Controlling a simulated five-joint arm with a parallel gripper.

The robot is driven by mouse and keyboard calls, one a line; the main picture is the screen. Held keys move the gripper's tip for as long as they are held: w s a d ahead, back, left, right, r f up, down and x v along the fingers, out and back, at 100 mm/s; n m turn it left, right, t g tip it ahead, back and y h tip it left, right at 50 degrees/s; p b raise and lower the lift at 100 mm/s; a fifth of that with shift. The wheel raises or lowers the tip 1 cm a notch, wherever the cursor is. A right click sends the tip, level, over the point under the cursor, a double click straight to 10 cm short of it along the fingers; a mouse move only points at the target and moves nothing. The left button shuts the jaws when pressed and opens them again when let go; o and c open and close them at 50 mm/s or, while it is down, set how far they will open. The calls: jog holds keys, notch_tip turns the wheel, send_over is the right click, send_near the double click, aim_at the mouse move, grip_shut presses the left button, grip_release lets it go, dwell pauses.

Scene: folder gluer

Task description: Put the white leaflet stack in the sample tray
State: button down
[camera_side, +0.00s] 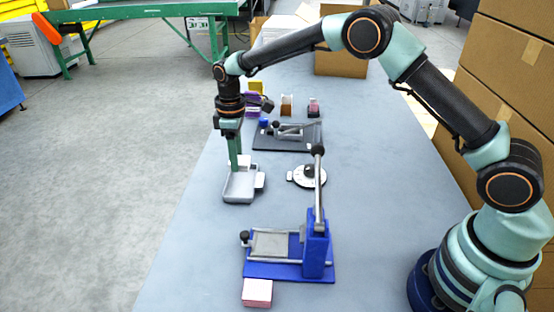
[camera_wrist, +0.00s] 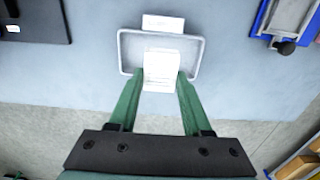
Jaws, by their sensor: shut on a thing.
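The sample tray (camera_side: 238,194) is a shallow light-grey tray on the grey-blue table, left of the middle in the side view. It also shows in the wrist view (camera_wrist: 124,50), near the top middle. My gripper (camera_wrist: 160,76) points down, its green fingers on either side of the white leaflet stack (camera_wrist: 161,66), shut on it. The stack overlaps the tray's inside and its near rim in the wrist view. In the side view my gripper (camera_side: 235,163) is at the tray's far end, and the fingers largely hide the stack. I cannot tell whether the stack touches the tray floor.
A white tab (camera_wrist: 163,23) sticks out at one tray side. A blue lever press (camera_side: 316,245) stands in front, with a pinkish-white stack (camera_side: 257,293) beside it. A dark fixture (camera_side: 290,143) and a round dial (camera_side: 307,176) stand behind and right. Cartons line the right.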

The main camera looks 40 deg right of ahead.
aim_at(239, 184)
jog(key=shift+f, duration=2.8)
jog(key=shift+f, duration=0.15)
jog(key=shift+c, duration=1.7)
grip_release()
